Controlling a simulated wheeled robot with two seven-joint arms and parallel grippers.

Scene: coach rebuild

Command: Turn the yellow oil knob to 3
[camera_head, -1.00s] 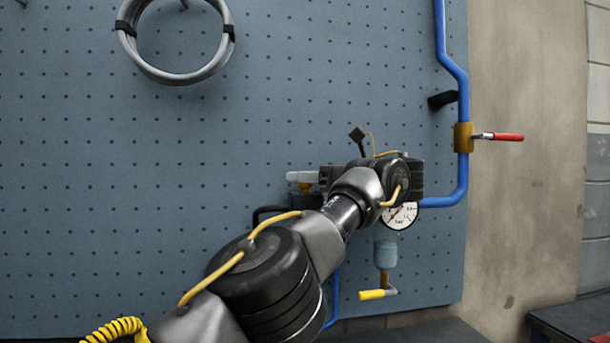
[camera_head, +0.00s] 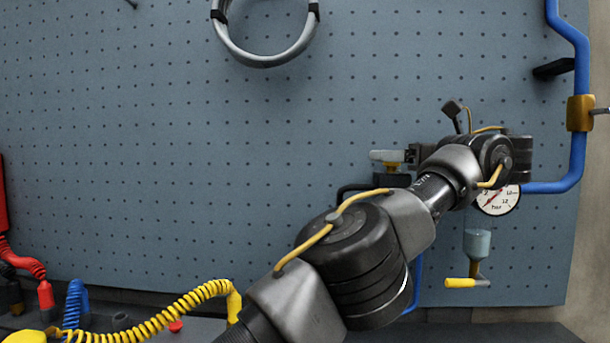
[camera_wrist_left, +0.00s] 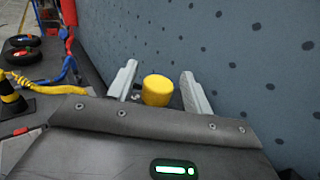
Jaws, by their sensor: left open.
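The yellow oil knob (camera_wrist_left: 157,90) is a short round cap in the left wrist view. It sits between the two pale fingers of my left gripper (camera_wrist_left: 158,84), with gaps visible on both sides. In the head view my left gripper (camera_head: 388,155) is at the pegboard, left of the pressure gauge (camera_head: 498,199), its pale finger pointing left. The knob is largely hidden there by the gripper, and its number marks cannot be read. My right gripper is not in view.
A blue pipe (camera_head: 578,150) with a brass valve (camera_head: 580,113) runs down the right side. A clear bowl (camera_head: 477,243) with a yellow lever (camera_head: 461,283) hangs below the gauge. A grey hose coil (camera_head: 262,58) hangs above. Coiled yellow hose (camera_head: 165,318) lies lower left.

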